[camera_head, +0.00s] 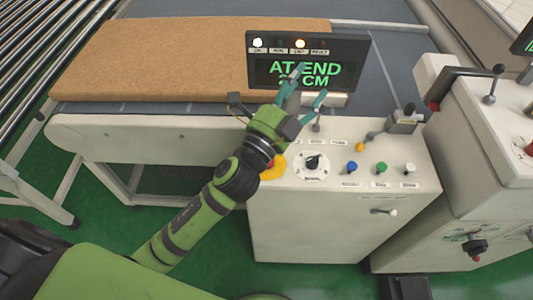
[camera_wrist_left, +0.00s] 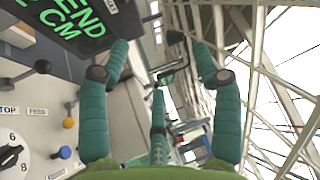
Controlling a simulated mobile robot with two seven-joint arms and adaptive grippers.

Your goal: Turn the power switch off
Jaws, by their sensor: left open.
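The control cabinet (camera_head: 265,215) has a sloped panel with a black dial (camera_head: 312,162) and blue (camera_head: 351,165), green (camera_head: 381,168) and white (camera_head: 409,168) knobs. A small pale lever (camera_head: 388,212) sits on its front face. Its label is too small to read, and I cannot tell which control is the power switch. My left gripper (camera_head: 305,92) is open and empty, above the panel's back edge, its teal fingers in front of the display (camera_head: 262,72). In the left wrist view, its fingers (camera_wrist_left: 160,70) are spread with nothing between them. My right gripper is not in view.
A brown mattress (camera_head: 170,55) lies on the conveyor behind. A second white machine (camera_head: 480,140) stands at right.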

